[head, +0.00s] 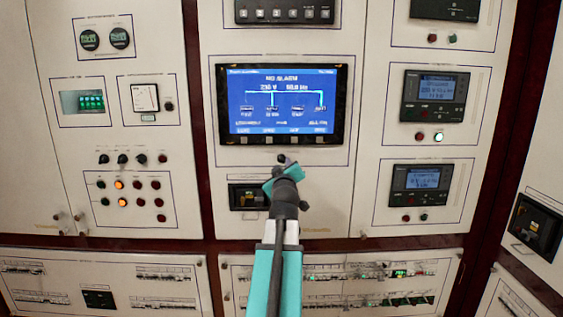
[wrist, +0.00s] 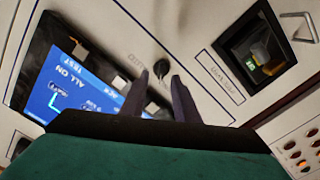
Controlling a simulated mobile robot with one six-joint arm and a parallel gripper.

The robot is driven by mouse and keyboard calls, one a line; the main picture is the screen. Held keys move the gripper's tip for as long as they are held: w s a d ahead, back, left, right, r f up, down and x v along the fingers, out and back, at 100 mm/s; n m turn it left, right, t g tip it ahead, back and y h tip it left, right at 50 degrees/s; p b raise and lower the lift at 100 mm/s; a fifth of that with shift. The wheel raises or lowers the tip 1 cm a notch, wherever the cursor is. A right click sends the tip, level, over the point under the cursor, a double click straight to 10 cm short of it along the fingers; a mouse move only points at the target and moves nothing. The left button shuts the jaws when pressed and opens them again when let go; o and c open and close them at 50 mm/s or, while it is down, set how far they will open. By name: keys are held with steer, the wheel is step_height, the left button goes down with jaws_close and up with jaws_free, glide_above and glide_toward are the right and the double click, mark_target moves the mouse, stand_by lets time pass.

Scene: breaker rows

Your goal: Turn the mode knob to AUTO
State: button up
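The mode knob (wrist: 162,67) is a small black knob on the cream panel in the wrist view. It shows just beyond and between the two dark fingertips of my gripper (wrist: 160,80). The fingers are apart, with a gap around the knob; I cannot tell whether either one touches it. Small lettering beside the knob is too blurred to read, so its setting is unclear. In the head view my gripper (head: 284,163) is at the panel just below the large blue screen, and my wrist hides most of that spot.
The blue screen (head: 282,104) is right above my gripper. A recessed dark breaker unit (head: 247,196) is below it, left of my arm; it also shows in the wrist view (wrist: 255,60). Lamps and small knobs (head: 131,159) fill the left panel. Meters (head: 434,96) stand on the right panel.

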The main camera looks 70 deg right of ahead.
mark_target(282, 160)
steer(key=shift+p+x, duration=0.65)
steer(key=shift+x, duration=1.7)
